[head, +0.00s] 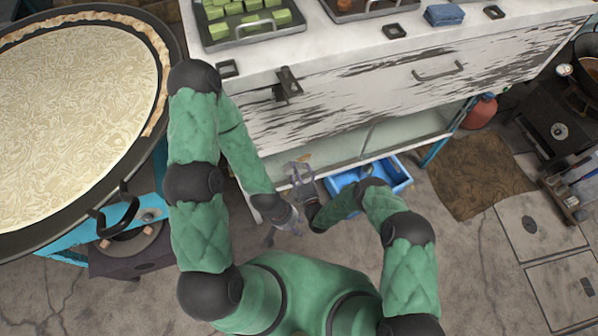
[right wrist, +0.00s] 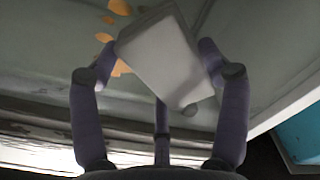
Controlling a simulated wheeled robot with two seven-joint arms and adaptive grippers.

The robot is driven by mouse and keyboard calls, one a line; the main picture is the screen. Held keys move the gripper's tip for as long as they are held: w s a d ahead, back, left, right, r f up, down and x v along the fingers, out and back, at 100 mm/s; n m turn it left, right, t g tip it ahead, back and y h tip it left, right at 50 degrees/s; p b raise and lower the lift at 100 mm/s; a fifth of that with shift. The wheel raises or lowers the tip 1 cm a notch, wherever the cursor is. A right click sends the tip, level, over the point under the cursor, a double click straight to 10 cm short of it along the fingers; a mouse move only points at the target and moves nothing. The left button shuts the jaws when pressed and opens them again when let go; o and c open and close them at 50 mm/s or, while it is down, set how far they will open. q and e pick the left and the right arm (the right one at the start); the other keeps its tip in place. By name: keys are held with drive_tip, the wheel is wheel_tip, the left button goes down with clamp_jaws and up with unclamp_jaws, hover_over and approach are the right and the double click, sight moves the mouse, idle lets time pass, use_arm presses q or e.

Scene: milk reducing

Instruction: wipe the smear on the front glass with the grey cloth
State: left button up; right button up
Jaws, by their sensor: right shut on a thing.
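The grey cloth (right wrist: 165,55) looks like a pale grey folded block. In the right wrist view my right gripper (right wrist: 165,75) is shut on it, with fingers at either side. Orange-brown patches of the smear (right wrist: 118,66) show on the glass (right wrist: 40,60) beside and beyond the cloth, partly hidden by it. I cannot tell whether the cloth touches the glass. In the head view my right gripper (head: 301,174) is at the lower left of the cabinet's glass front (head: 385,137). My left gripper (head: 289,222) hangs just below it, small and unclear.
A blue bin (head: 400,178) sits on the floor close to my right forearm. A large round pan (head: 75,130) stands at the left. The white counter (head: 330,48) carries trays and a blue folded cloth (head: 444,14). A brown mat (head: 470,175) lies on the floor at right.

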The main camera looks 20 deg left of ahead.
sight(313, 153)
drive_tip(key=shift+w+a, duration=0.15)
drive_tip(key=shift+w, duration=0.05)
